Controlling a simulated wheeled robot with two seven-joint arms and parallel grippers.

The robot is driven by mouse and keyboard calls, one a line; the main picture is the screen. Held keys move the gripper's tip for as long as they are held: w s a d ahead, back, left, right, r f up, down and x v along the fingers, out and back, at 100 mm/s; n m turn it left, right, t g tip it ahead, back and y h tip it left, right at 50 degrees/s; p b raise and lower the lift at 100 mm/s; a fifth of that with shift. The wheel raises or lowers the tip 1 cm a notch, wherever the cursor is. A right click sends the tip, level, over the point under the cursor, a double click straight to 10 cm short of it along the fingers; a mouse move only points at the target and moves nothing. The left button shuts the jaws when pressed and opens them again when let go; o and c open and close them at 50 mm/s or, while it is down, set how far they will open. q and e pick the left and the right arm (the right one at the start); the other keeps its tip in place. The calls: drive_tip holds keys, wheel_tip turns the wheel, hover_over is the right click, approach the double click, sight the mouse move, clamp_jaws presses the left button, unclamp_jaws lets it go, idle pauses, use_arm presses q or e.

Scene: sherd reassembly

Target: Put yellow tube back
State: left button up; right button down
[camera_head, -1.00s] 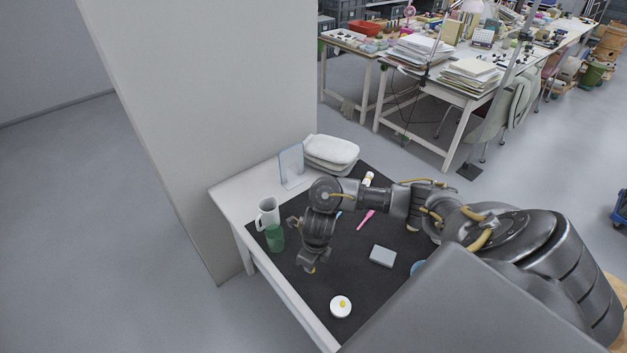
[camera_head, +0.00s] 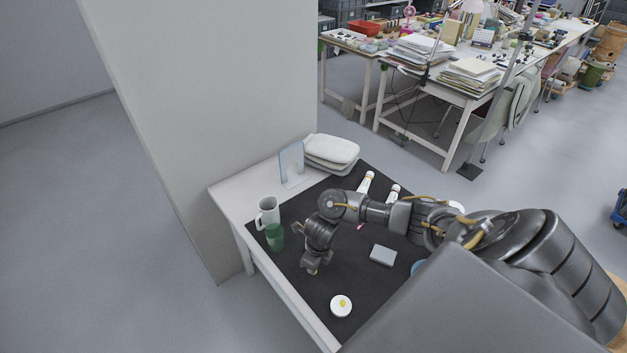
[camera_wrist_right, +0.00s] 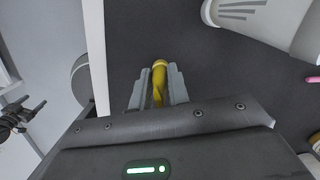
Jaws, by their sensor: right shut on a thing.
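The yellow tube (camera_wrist_right: 159,84) stands out between the two fingers of my right gripper (camera_wrist_right: 158,88) in the right wrist view. The gripper is shut on it. In the head view my right gripper (camera_head: 313,268) points down over the dark mat (camera_head: 300,285), between the green cup and the round white dish. The tube is too small to make out there.
A white mug (camera_head: 267,216) and green cup (camera_head: 275,238) stand at the table's left edge. A white dish (camera_head: 340,307) with a yellow spot and a grey box (camera_head: 383,256) lie on the mat. White bottles (camera_head: 366,183) and a clear panel (camera_head: 291,165) are behind.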

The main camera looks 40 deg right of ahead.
drive_tip(key=shift+f, duration=0.2)
drive_tip(key=c, duration=1.3)
unclamp_jaws()
drive_tip(key=shift+c, duration=0.2)
drive_tip(key=shift+r, duration=0.15)
drive_tip(key=shift+r, duration=0.25)
wheel_tip(320, 180, up, 12)
drive_tip(key=s+p, duration=0.1)
drive_tip(key=p, duration=0.1)
drive_tip(key=shift+s+d+f, duration=0.15)
drive_tip(key=shift+d+f, duration=0.1)
drive_tip(key=shift+d, duration=0.05)
drive_tip(key=shift+f, duration=0.1)
